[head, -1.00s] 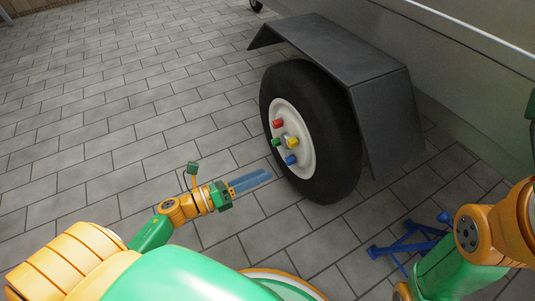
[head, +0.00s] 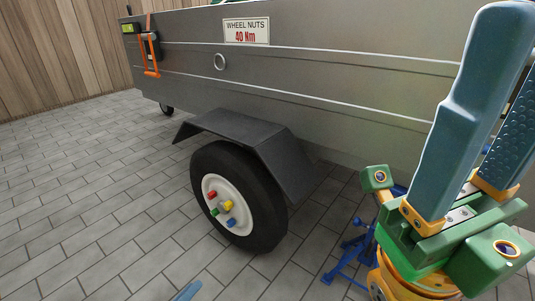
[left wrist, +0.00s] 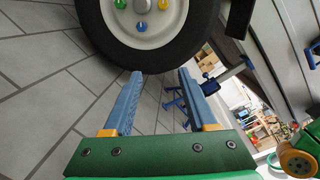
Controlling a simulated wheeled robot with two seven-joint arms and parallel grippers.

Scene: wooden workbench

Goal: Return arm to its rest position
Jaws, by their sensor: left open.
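In the head view my left gripper (head: 187,291) shows only as a blue fingertip at the bottom edge. In the left wrist view its two blue fingers (left wrist: 155,103) are apart, with nothing between them, pointing toward the wheel. A large gripper, which I take as my right one (head: 465,125), rises at the right of the head view from the lower right. Its blue fingers are apart and hold nothing visible. Part of my right arm (left wrist: 300,155) shows at the right of the left wrist view.
The trailer wheel (head: 262,218) has several coloured nuts on its white hub, under a dark mudguard (head: 285,160). A blue stand (head: 350,250) is on the paving right of the wheel. The trailer side (head: 330,95) bears a sign (head: 246,31). Paving at left is clear.

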